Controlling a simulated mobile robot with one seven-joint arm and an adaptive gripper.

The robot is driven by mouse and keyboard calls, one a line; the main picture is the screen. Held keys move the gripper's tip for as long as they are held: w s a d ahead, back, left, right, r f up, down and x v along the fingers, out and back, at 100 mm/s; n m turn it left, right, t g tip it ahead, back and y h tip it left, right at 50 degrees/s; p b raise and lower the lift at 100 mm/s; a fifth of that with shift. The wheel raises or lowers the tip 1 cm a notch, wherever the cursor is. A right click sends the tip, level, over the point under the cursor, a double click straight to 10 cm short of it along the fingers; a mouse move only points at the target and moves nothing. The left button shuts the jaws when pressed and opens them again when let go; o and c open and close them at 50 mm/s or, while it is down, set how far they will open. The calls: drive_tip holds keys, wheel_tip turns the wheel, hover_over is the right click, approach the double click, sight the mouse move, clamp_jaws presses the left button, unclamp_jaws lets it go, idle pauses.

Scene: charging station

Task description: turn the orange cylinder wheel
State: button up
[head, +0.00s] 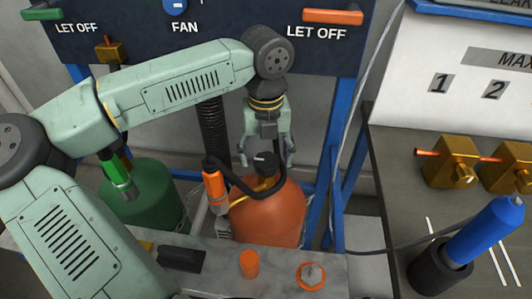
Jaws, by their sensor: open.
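The orange cylinder (268,213) stands behind the grey ledge, in the middle of the head view. Its wheel (265,160) is the dark knob on top, above a yellow-brass valve part. My gripper (267,153) points down over the wheel. It is open, with one finger to the left of the wheel and one to the right. Whether the fingers touch the wheel cannot be told from this view. My arm comes in from the left and crosses in front of the dark panel.
A black hose with an orange-handled fitting (214,186) runs beside the cylinder. A green cylinder (143,195) stands to the left. The grey ledge (215,262) holds an orange cap (249,263) in front. A bench (395,190) with brass blocks and a blue tool (485,230) is at right.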

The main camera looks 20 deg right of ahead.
drive_tip(key=shift+c, duration=0.3)
drive_tip(key=c, duration=1.1)
drive_tip(key=shift+b, duration=0.3)
drive_tip(key=m+b, duration=0.2)
drive_tip(key=shift+d+f+m, duration=0.1)
drive_tip(key=shift+f+m, duration=0.05)
drive_tip(key=shift+m, duration=0.25)
drive_tip(key=m+b, duration=0.3)
drive_tip(key=m, duration=0.2)
drive_tip(key=shift+s+d, duration=0.1)
drive_tip(key=m+b, duration=0.1)
drive_tip(key=m, duration=0.4)
drive_tip(key=shift+s+d+b, duration=0.1)
drive_tip(key=shift+s+b, duration=0.05)
drive_tip(key=shift+b, duration=0.2)
drive_tip(key=m, duration=0.5)
drive_tip(key=shift+s+b, duration=0.1)
drive_tip(key=shift+b, duration=0.3)
